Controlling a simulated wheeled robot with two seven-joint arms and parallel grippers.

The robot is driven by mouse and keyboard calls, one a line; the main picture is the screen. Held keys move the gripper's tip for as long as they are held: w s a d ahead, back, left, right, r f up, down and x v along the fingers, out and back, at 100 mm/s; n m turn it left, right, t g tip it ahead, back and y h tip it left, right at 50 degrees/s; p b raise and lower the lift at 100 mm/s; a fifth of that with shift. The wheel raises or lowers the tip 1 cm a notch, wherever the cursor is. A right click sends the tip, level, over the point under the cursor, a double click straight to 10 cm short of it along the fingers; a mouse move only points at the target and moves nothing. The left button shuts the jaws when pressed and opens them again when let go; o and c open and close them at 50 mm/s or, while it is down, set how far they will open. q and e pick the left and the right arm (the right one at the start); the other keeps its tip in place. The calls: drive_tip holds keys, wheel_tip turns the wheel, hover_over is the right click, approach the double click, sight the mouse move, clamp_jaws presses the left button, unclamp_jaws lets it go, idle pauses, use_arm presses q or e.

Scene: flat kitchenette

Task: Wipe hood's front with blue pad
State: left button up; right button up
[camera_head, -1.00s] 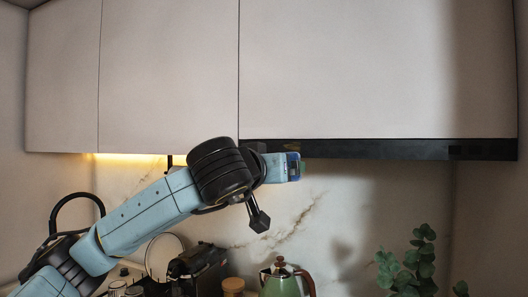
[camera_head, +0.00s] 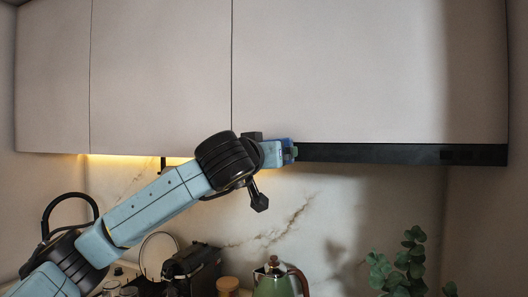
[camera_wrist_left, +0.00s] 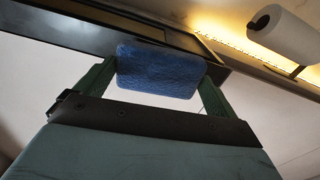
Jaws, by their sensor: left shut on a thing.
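The hood's front is a long black strip (camera_head: 400,154) under the wall cabinets, and its dark body also shows in the left wrist view (camera_wrist_left: 75,27). My left gripper (camera_head: 292,152) is at the strip's left part, level with it. In the left wrist view its two green fingers (camera_wrist_left: 160,80) are shut on the blue pad (camera_wrist_left: 160,68), a soft textured block. The pad overlaps the hood's dark edge there; I cannot tell if it touches. In the head view only a little blue (camera_head: 286,143) shows at the gripper. My right gripper is not in view.
White cabinet doors (camera_head: 340,70) are above the strip. Below stand a green kettle (camera_head: 275,284), a dark coffee machine (camera_head: 195,262) and a leafy plant (camera_head: 400,268). A paper towel roll (camera_wrist_left: 284,36) hangs beside a lit strip. The space before the strip's right part is clear.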

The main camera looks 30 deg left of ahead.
use_arm(q)
drive_tip(key=shift+x, duration=0.95)
idle(0.6)
drive_tip(key=shift+d, duration=0.15)
drive_tip(key=shift+w+d, duration=0.2)
drive_tip(key=shift+d, duration=0.7)
drive_tip(key=shift+w+d, duration=0.2)
drive_tip(key=shift+d, duration=0.75)
drive_tip(key=shift+w, duration=0.15)
drive_tip(key=shift+a, duration=0.1)
drive_tip(key=shift+s+a, duration=0.25)
drive_tip(key=shift+a, duration=0.75)
drive_tip(key=shift+s+a, duration=0.2)
drive_tip(key=shift+a, duration=0.75)
